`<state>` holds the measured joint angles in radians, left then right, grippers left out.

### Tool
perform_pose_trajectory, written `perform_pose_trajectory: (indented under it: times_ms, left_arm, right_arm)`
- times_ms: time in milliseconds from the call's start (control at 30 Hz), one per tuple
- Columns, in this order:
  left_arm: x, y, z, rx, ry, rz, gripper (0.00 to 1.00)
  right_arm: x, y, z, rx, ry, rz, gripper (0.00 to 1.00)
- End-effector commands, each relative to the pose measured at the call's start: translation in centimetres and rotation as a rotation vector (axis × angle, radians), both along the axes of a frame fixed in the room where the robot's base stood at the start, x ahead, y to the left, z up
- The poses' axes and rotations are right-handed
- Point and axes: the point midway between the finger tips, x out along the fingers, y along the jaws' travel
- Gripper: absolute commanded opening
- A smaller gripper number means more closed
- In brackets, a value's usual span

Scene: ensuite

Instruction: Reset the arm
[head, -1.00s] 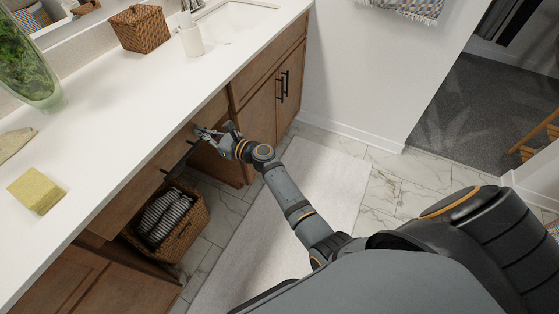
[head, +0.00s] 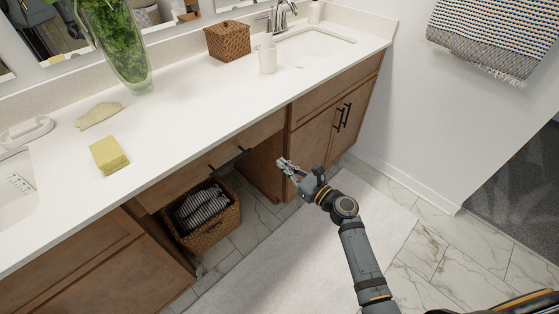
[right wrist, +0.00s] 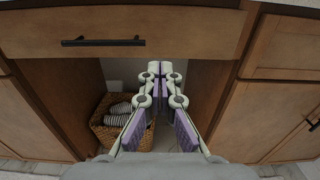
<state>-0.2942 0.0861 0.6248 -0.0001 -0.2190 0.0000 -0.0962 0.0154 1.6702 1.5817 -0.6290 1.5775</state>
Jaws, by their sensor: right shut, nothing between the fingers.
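My right gripper (head: 285,166) is in front of the wooden vanity, below the counter edge and apart from the drawer. It is shut and empty; its closed fingers also show in the right wrist view (right wrist: 160,68). The arm reaches in from the lower right of the head view. The drawer (right wrist: 120,30) with its black handle (right wrist: 103,43) is in front of the gripper and looks closed. My left gripper is not in either view.
The white counter (head: 190,110) holds a yellow sponge (head: 109,155), a glass vase of greenery (head: 115,50), a wicker box (head: 228,41) and a white cup (head: 267,58). A basket of striped towels (head: 208,222) stands under the drawer. The white rug (head: 290,260) is clear.

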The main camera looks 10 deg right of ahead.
Motion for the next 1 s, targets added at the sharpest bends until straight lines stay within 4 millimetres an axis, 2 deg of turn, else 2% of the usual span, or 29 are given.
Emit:
perform_pose_trajectory:
  times_ms: [267, 367, 467, 500, 567, 600, 667, 700, 767, 833, 867, 900, 1000]
  left_arm:
    - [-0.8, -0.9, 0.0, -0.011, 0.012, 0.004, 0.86]
    - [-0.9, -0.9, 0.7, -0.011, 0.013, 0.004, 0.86]
    - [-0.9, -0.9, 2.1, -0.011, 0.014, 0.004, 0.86]
    - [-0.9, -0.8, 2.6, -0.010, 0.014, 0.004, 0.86]
    - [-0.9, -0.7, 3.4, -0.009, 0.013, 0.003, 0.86]
    - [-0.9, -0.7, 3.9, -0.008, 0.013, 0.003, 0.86]
    - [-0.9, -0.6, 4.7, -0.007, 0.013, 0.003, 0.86]
    - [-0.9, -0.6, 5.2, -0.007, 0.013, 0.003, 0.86]
    - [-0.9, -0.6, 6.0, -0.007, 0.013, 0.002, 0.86]
    - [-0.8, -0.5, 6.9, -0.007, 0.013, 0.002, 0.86]
    - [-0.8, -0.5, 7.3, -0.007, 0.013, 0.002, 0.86]
    - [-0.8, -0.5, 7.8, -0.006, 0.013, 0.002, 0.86]
    - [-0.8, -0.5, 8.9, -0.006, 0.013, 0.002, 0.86]
  right_arm:
    - [0.0, -0.1, -0.5, -0.021, 0.003, -0.003, 0.00]
    - [-0.5, -0.6, -3.9, -0.158, 0.025, -0.016, 0.00]
    - [-2.4, -2.0, -10.7, -0.451, 0.056, -0.004, 0.00]
    - [-3.7, -2.8, -14.0, -0.595, 0.069, 0.020, 0.00]
    - [-6.2, -4.2, -18.6, -0.813, 0.081, 0.080, 0.00]
    - [-8.2, -5.2, -21.5, -0.956, 0.085, 0.136, 0.00]
    - [-11.6, -6.8, -25.4, -1.161, 0.083, 0.243, 0.00]
    - [-14.1, -7.9, -27.8, -1.292, 0.072, 0.329, 0.00]
    - [-18.3, -9.5, -30.9, -1.479, 0.047, 0.484, 0.00]
    - [-23.4, -11.6, -33.9, -1.672, -0.006, 0.699, 0.00]
    - [-25.8, -12.4, -35.0, -1.746, -0.038, 0.801, 0.00]
    - [-28.9, -13.5, -36.2, -1.831, -0.089, 0.945, 0.00]
    - [-36.1, -15.8, -38.1, -1.970, -0.248, 1.297, 0.00]
